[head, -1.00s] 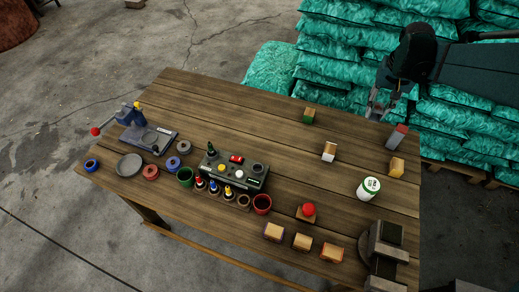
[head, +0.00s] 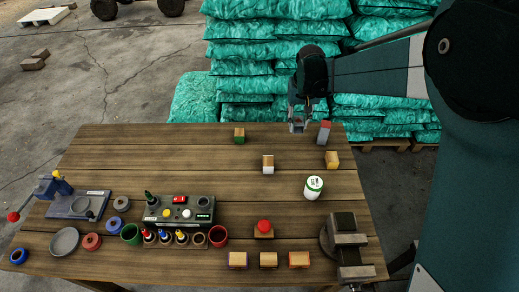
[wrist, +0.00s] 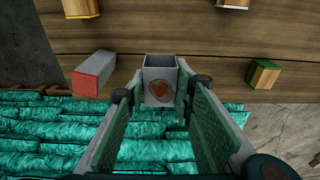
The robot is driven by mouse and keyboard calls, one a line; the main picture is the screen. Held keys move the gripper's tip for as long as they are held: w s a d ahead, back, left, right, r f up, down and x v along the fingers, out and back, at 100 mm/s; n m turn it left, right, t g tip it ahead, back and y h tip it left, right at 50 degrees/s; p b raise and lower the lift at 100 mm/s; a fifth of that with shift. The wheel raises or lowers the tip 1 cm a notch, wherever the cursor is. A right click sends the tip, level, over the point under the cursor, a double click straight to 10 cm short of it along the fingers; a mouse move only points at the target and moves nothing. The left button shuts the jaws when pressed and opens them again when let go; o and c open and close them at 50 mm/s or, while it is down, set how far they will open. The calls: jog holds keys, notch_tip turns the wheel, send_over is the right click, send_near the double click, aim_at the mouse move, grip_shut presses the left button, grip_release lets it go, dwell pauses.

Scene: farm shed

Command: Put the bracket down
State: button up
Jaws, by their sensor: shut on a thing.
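My gripper (head: 299,112) is at the far edge of the wooden table, towards its right end. In the wrist view, my gripper (wrist: 160,92) is shut on the bracket (wrist: 158,80), a grey, box-like piece with an open end and a reddish-brown round mark on its face. The bracket sits between the fingertips, by the table's far edge. In the head view the bracket (head: 298,126) is small and partly hidden by the fingers. I cannot tell whether it touches the table top.
A grey block with a red end (head: 324,132) stands close to the right of my gripper; a green-ended wooden block (head: 239,136) is farther left. Teal sacks (head: 270,70) are stacked behind the table (head: 120,150). Bare planks lie between these blocks. A vice (head: 345,240) is at front right.

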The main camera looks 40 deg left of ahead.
aim_at(297, 129)
jog(key=shift+f, duration=3.1)
jog(key=shift+f, duration=0.1)
jog(key=shift+f, duration=1.8)
jog(key=shift+f, duration=0.1)
jog(key=o, duration=0.9)
jog(key=shift+s+d+r, duration=0.15)
jog(key=shift+r, duration=1.9)
jog(key=shift+s+d+r, duration=0.2)
jog(key=shift+r, duration=1.8)
jog(key=shift+s+d+r, duration=0.15)
jog(key=shift+r, duration=1.9)
